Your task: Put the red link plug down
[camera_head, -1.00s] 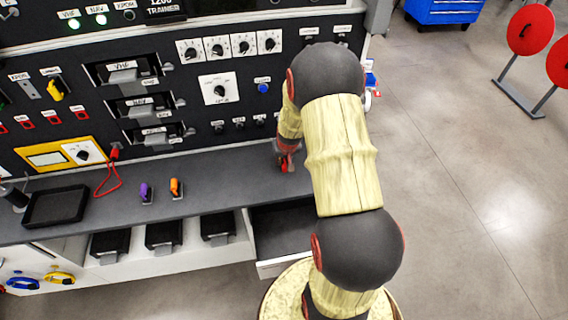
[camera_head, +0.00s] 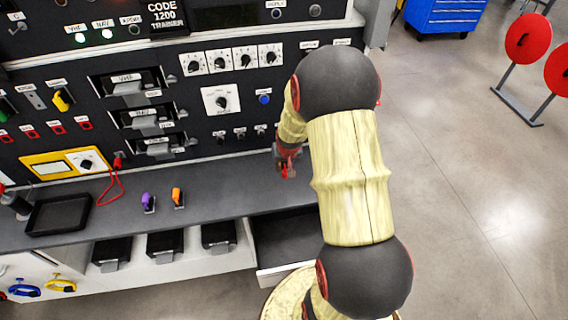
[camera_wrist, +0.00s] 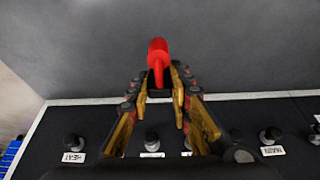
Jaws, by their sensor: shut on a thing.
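The red link plug (camera_wrist: 158,58) is between the fingertips of my gripper (camera_wrist: 160,82) in the wrist view, its rounded red end sticking out past them. My gripper is shut on it. In the head view my gripper (camera_head: 286,154) is small and partly hidden by my arm, over the right part of the dark bench top (camera_head: 232,184). A bit of red (camera_head: 289,172) shows at its tip, close to the bench. I cannot tell whether the plug touches the surface. In the wrist view the grey bench top (camera_wrist: 250,45) fills the area beyond the plug.
A purple plug (camera_head: 148,201) and an orange plug (camera_head: 177,196) stand on the bench left of my gripper. A black tray (camera_head: 58,213) and a red looped cord (camera_head: 112,184) lie further left. The knobbed panel (camera_head: 220,100) rises behind. The bench between the orange plug and my gripper is clear.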

